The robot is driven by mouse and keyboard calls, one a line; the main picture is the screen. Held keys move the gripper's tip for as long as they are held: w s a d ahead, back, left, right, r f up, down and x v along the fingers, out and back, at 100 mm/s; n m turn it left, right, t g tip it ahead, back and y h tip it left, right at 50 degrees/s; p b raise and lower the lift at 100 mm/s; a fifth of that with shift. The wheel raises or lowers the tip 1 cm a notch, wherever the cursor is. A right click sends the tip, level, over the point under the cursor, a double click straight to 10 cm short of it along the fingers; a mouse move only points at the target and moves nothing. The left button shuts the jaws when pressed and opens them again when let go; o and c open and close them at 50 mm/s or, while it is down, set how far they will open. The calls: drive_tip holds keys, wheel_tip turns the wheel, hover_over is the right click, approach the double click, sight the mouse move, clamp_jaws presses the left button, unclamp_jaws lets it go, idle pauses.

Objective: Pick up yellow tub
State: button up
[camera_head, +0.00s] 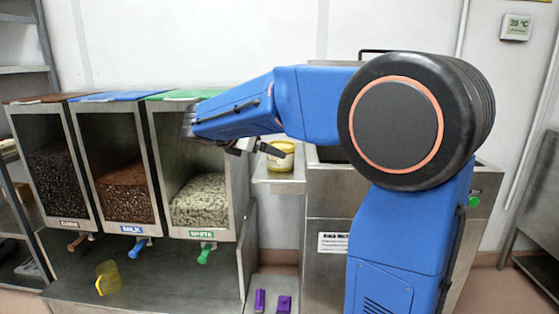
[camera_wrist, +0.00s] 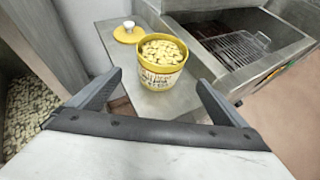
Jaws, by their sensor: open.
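The yellow tub (camera_wrist: 161,72) stands upright and uncovered on a small metal shelf (camera_wrist: 110,57), full of pale pieces, with printing on its pale side. In the head view the tub (camera_head: 280,155) shows just right of my gripper, on the shelf between the bins and the steel machine. My gripper (camera_wrist: 150,92) is open and empty, its two fingers pointing towards the tub, one on each side of it in the wrist view. The tub appears beyond the fingertips, and I see no contact. In the head view my gripper (camera_head: 258,148) is partly hidden by the arm.
A yellow lid (camera_wrist: 128,32) lies behind the tub on the shelf. The steel machine with a wire rack (camera_wrist: 240,47) is to the right. Dispenser bins (camera_head: 200,200) stand left. A yellow scoop (camera_head: 108,278) and purple items (camera_head: 284,303) lie lower down.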

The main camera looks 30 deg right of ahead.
hover_over(274, 170)
drive_tip(key=f, duration=0.3)
drive_tip(key=shift+w+d, duration=0.1)
drive_tip(key=shift+w, duration=0.15)
drive_tip(key=shift+f+x, duration=0.15)
drive_tip(key=shift+x, duration=1.15)
drive_tip(key=shift+f+x, duration=0.15)
drive_tip(key=shift+x, duration=1.15)
drive_tip(key=c, duration=1.5)
